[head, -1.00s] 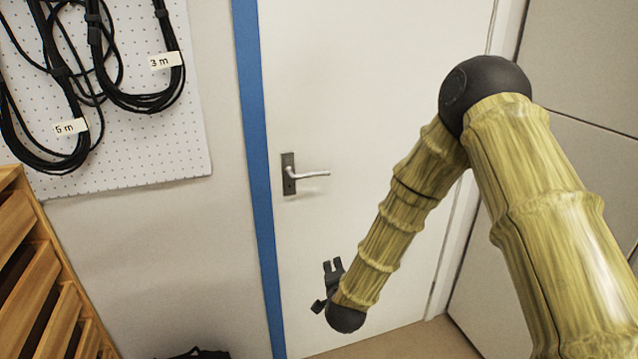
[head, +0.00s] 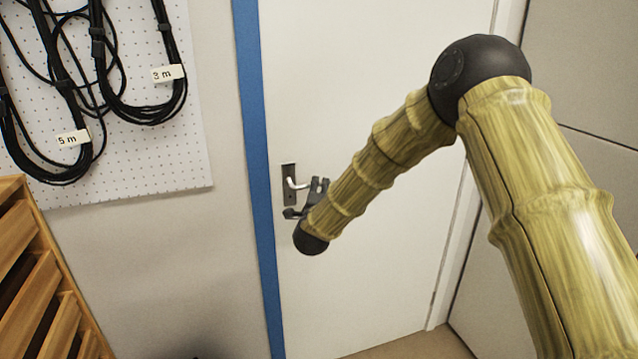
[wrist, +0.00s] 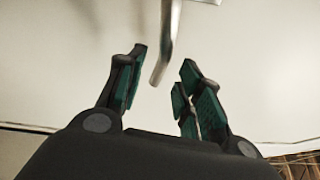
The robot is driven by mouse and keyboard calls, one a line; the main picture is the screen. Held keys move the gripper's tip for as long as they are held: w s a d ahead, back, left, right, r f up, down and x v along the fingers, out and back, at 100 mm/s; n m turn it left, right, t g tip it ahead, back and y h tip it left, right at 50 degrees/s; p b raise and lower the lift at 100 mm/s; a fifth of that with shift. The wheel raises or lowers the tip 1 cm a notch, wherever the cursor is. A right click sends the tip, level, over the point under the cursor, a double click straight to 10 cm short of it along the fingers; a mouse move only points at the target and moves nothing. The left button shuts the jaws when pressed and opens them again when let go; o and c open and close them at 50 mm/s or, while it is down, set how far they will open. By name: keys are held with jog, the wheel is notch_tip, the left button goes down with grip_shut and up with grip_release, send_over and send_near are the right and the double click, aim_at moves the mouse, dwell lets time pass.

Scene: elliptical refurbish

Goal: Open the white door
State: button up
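The white door (head: 370,80) is shut in its frame, with a blue strip along its left edge. Its metal lever handle (head: 295,184) sits on a dark plate (head: 289,170) near that edge. My gripper (head: 318,186) is just in front of the handle and hides its right part. In the wrist view, my gripper (wrist: 156,82) is open, its green-padded fingers apart. The handle's bent end (wrist: 165,60) comes down from the top and its tip lies between the fingertips. No finger clearly touches it.
A pegboard (head: 150,150) with looped black cables (head: 75,150) hangs on the wall at left. A slatted wooden unit (head: 40,270) stands at lower left. Grey panels (head: 575,70) are at right. The floor (head: 420,345) before the door looks clear.

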aim_at(320, 184)
jog(key=shift+w+d+p, duration=0.15)
jog(key=shift+w+p, duration=0.15)
jog(key=shift+w, duration=1.5)
